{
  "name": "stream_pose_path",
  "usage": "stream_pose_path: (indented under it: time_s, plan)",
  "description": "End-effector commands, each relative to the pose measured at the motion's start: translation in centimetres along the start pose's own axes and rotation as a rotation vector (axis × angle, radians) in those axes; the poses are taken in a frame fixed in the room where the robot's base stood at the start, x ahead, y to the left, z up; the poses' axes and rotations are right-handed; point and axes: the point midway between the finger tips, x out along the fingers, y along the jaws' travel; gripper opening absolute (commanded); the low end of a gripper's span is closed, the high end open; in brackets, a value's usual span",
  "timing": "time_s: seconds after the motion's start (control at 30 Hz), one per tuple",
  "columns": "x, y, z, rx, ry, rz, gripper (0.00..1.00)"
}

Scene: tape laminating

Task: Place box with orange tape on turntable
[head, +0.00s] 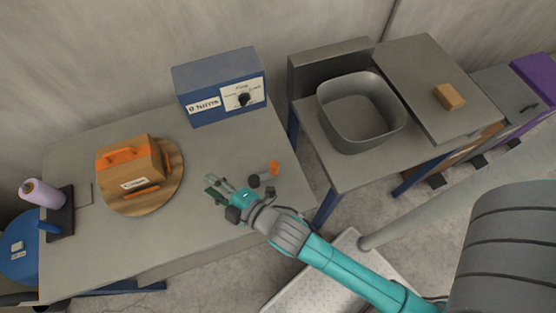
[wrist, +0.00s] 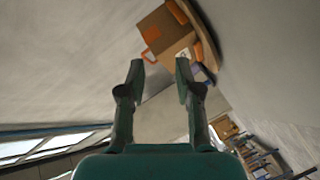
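A brown cardboard box (head: 140,169) with orange tape and a white label sits on the round wooden turntable (head: 172,188) at the left of the table. In the wrist view the box (wrist: 164,35) appears beyond my fingertips, on the turntable's edge (wrist: 209,43). My gripper (head: 217,190) is to the right of the turntable, apart from the box. In the wrist view its two fingers (wrist: 160,70) stand apart with nothing between them. The box's underside is hidden.
A blue control box (head: 220,86) with a dial stands at the back of the table. A spool stand (head: 60,212) is at the left edge. A small orange-and-black object (head: 264,176) lies beside my gripper. A grey basin (head: 361,112) stands on the right table.

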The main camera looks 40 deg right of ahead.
Motion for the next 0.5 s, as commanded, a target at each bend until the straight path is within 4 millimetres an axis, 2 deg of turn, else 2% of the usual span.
stream_pose_path:
  time_s: [0.03,0.2,0.5]
  plan:
    - [-2.1,-0.6,1.3,0.056,-0.020,-0.003,0.34]
    - [-8.1,-1.4,4.0,0.258,-0.065,0.014,0.34]
    - [-18.8,-1.6,6.0,0.622,-0.140,0.071,0.34]
